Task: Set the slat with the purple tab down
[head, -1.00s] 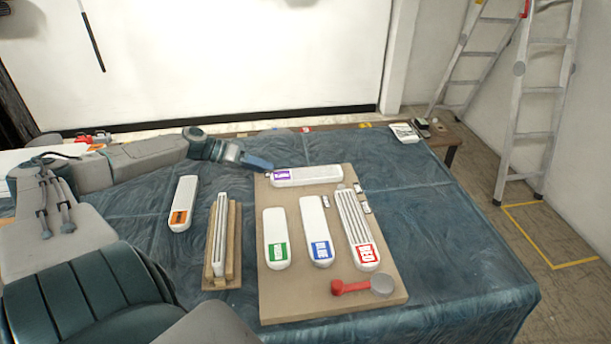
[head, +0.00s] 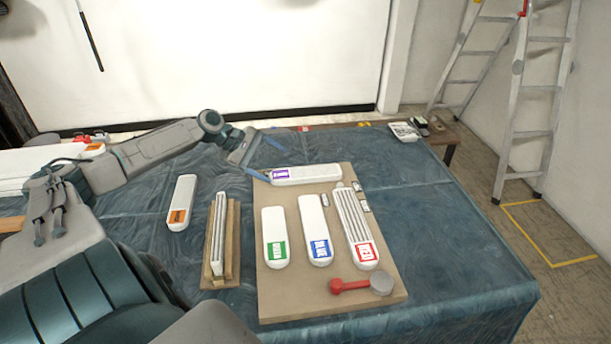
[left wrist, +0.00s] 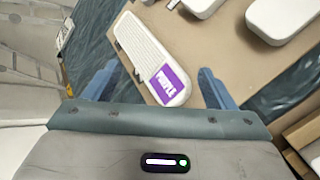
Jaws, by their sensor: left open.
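The slat with the purple tab (head: 312,174) lies flat across the far edge of the tan board (head: 290,300), its tab at the left end. In the left wrist view the slat (left wrist: 148,45) shows ridges and a purple label at its near end. My left gripper (head: 270,160) is open just beyond and above the tab end. In the left wrist view its two blue fingers (left wrist: 155,80) stand on either side of the tab end, apart from it. My right gripper is not in view.
Slats with green (head: 275,238), blue (head: 316,231) and red (head: 355,228) tabs lie on the board, with a red-handled tool (head: 350,286). Left of it are an orange-tabbed slat (head: 182,203) and a wooden holder (head: 232,245) with a slat. The cloth at right is clear.

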